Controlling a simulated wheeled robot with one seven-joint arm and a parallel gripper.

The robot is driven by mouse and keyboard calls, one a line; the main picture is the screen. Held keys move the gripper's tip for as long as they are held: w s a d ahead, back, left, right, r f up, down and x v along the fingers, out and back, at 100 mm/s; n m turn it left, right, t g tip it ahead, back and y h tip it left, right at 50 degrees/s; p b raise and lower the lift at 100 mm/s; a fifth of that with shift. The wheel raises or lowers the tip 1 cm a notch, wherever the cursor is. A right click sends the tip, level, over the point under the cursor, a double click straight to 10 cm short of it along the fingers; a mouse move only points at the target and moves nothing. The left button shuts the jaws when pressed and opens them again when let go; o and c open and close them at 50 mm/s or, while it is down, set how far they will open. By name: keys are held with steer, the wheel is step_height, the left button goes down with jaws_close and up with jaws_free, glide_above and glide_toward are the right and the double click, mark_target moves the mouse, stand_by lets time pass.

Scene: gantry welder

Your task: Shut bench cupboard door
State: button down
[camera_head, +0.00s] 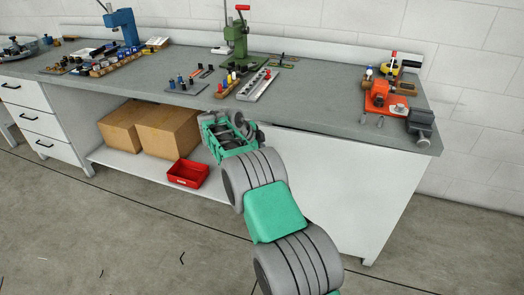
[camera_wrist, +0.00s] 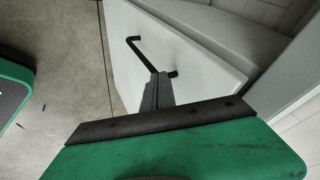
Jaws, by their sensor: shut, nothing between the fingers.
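The bench cupboard door (camera_wrist: 185,50) is a pale panel with a black bar handle (camera_wrist: 143,52) in the wrist view. It appears to stand at an angle to the grey surfaces beside it, but how far open it is I cannot tell. My gripper (camera_wrist: 158,85) is shut and empty, its fingertips over the panel near the handle's lower end; contact is unclear. In the head view my gripper (camera_head: 225,135) is in front of the bench (camera_head: 330,105), left of the white right-hand cupboard section (camera_head: 345,185). My arm hides part of that section, and no handle shows there.
Cardboard boxes (camera_head: 168,131) and a red bin (camera_head: 187,173) sit on the low open shelf left of my gripper. Drawers (camera_head: 40,123) are further left.

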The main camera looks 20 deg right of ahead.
steer(key=shift+w+a, duration=0.1)
steer(key=shift+a, duration=0.15)
steer(key=s+a+f+v, duration=0.1)
steer(key=v, duration=1.1)
steer(key=shift+a+f, duration=0.25)
steer(key=shift+a, duration=0.2)
